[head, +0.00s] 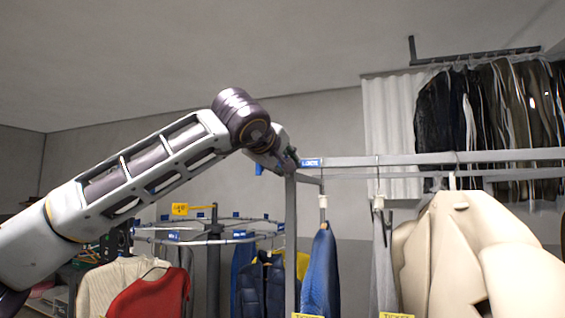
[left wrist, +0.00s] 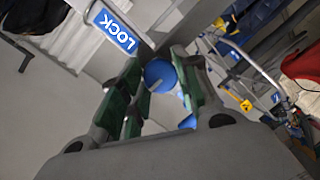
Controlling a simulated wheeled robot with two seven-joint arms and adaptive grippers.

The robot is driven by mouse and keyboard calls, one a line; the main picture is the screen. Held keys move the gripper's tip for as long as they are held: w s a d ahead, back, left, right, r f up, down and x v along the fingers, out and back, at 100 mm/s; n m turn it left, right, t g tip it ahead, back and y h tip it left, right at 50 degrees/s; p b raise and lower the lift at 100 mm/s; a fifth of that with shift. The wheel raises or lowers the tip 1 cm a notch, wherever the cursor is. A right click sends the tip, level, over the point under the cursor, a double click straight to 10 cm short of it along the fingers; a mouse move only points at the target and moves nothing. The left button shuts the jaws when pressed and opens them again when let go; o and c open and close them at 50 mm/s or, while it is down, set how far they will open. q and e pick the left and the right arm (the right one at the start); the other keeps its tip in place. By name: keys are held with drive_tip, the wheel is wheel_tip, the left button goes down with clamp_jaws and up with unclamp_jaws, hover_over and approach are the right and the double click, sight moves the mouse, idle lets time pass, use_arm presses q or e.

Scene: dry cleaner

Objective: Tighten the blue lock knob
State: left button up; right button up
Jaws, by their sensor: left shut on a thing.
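The blue lock knob (left wrist: 160,75) is round, with a pale bar mark across its face. It sits between the green-padded fingers of my left gripper (left wrist: 158,90) in the left wrist view, and the gripper is shut on it. In the head view my left gripper (head: 284,160) is at the top corner of the grey rail frame and hides most of the knob. A blue "LOCK" label (left wrist: 115,30) is beside the knob on the rail; it also shows in the head view (head: 312,163). My right gripper is in neither view.
A grey upright post (head: 291,240) stands below my left gripper, and rails run right from there. A cream coat (head: 455,250) and a blue garment (head: 321,270) hang at the right and centre. A round garment rack (head: 212,238) stands behind, below my left arm.

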use_arm(q)
drive_tip(key=shift+f, duration=0.1)
drive_tip(key=o, duration=1)
drive_tip(key=shift+s, duration=0.15)
drive_tip(key=v, duration=1.2)
idle(0.4)
